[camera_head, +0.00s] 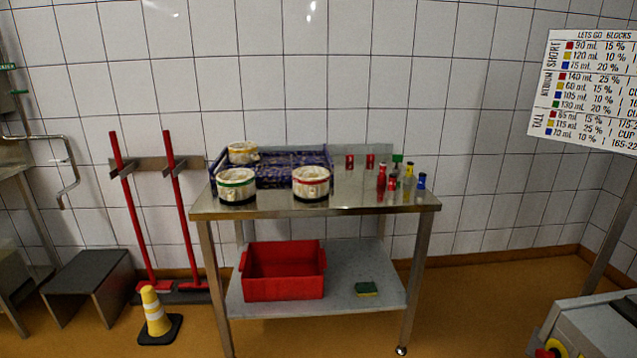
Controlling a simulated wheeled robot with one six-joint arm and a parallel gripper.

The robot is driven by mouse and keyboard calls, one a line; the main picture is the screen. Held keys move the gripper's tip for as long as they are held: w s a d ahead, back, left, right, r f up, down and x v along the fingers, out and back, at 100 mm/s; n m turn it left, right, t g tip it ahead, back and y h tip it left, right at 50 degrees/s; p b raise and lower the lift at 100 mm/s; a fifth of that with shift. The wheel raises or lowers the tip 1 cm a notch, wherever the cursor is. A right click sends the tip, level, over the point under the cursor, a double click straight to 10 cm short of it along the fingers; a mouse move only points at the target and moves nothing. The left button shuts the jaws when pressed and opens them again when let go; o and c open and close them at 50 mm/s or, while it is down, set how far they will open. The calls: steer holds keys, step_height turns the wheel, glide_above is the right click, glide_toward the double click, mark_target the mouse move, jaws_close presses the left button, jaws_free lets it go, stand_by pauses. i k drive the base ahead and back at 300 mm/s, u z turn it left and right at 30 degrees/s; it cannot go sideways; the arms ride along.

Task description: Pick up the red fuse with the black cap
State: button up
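On the right end of the steel table (340,203) stands a group of small coloured bottle-like pieces. A tall red one (382,178) is at the group's left, and its cap colour is too small to tell. A shorter red piece (392,185) stands close beside it. A yellow one (409,181) and a blue one with a red top (421,186) stand to the right. A green-topped one (397,160) is partly hidden behind them. Two more small red pieces (349,161) (370,161) show at the table's back. I cannot make out a black cap. My gripper is not in view.
Three white moulds with coloured bands, yellow (243,153), green (236,186) and red (311,183), and a dark blue tray (285,168) occupy the table's left half. A red bin (284,272) and sponge (367,289) lie below. A yellow cone (153,310) stands left.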

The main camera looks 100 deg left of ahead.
mark_target(391, 186)
steer(key=u, duration=3.4)
steer(key=i, duration=1.5)
steer(key=z, duration=0.4)
steer(key=i, duration=1.45)
steer(key=z, duration=0.35)
